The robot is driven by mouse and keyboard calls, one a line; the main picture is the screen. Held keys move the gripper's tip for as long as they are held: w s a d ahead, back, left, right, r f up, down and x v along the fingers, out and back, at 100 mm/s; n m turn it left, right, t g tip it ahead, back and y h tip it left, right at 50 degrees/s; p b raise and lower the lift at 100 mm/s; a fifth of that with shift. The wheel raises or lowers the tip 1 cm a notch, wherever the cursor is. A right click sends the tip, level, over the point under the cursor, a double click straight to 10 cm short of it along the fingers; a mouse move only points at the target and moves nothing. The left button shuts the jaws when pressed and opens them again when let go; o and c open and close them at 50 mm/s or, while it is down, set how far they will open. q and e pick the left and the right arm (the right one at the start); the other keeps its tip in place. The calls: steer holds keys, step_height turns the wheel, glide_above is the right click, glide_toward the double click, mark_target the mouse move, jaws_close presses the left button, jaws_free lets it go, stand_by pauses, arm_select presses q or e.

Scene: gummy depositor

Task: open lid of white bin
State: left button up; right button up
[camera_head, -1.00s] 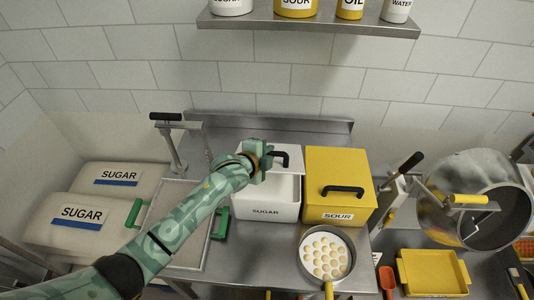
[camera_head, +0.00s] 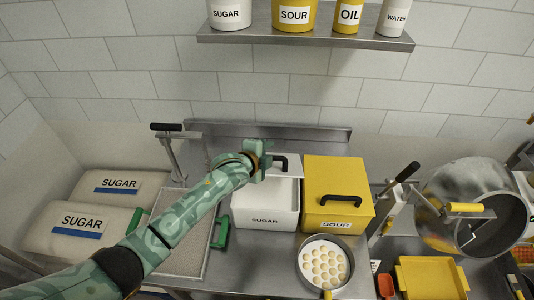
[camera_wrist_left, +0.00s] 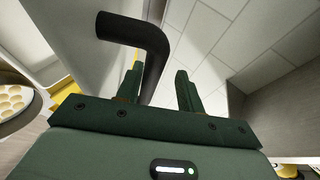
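The white bin (camera_head: 265,216) labelled SUGAR stands on the steel counter, left of the yellow SOUR bin. Its white lid (camera_head: 291,165) appears raised toward the back, with the front part of the bin top uncovered. My left gripper (camera_head: 266,160) is at the lid's black handle (camera_head: 283,163), partly hiding the lid. In the left wrist view the two fingers (camera_wrist_left: 159,90) are apart, and the bent black handle (camera_wrist_left: 150,45) comes down between them, closer to the left finger. Contact cannot be told. My right gripper is not in view.
The yellow SOUR bin (camera_head: 338,180) stands close on the right. A pan of round pale pieces (camera_head: 325,240) sits in front. A shelf with containers (camera_head: 300,37) hangs above. A post with a black handle (camera_head: 170,145) stands left; a metal drum (camera_head: 460,200) is at right.

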arm_select(q)
steer(key=shift+s, duration=0.1)
steer(key=p+v, duration=0.1)
steer(key=v, duration=1.5)
steer(key=shift+a, duration=0.15)
